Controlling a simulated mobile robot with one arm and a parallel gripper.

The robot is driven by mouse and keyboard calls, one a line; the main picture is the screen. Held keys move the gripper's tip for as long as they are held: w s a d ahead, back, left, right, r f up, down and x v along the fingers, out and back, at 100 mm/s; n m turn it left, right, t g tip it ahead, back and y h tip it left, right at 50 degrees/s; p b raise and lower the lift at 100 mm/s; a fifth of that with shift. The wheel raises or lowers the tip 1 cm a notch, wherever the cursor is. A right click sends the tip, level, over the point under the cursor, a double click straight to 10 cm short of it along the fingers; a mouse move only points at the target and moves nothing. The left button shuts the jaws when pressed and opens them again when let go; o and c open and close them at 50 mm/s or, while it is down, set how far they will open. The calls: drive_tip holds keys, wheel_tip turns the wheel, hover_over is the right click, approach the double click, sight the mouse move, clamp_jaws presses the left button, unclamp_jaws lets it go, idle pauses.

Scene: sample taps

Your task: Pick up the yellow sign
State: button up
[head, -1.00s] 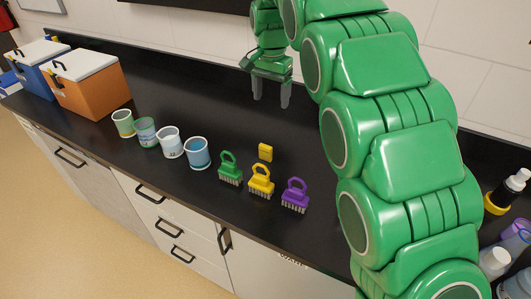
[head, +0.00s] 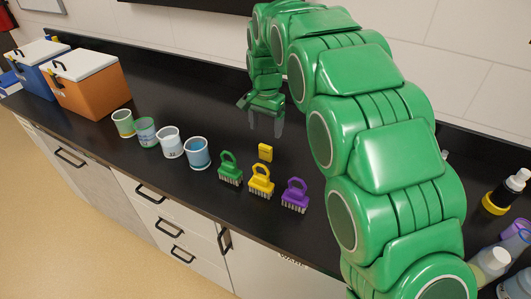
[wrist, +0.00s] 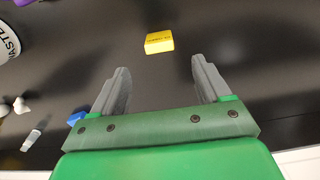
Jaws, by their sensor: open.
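The yellow sign (head: 265,152) is a small block standing on the black counter, just behind the yellow brush. It also shows in the wrist view (wrist: 159,42), ahead of the fingertips and near the middle, with small dark lettering. My gripper (head: 266,128) is above the counter, a short way behind the sign in the head view. In the wrist view my gripper (wrist: 160,62) has its two grey fingers apart, with nothing between them. The sign is beyond the fingers, not touching them.
Green (head: 230,168), yellow (head: 261,180) and purple (head: 296,195) brushes stand in front of the sign. Several cups, including a blue one (head: 197,153), stand to the left. An orange cooler box (head: 92,90) is farther left. Bottles (head: 507,190) stand at the right.

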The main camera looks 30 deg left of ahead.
sight(266, 145)
drive_tip(key=shift+f, duration=5.1)
drive_tip(key=c, duration=1)
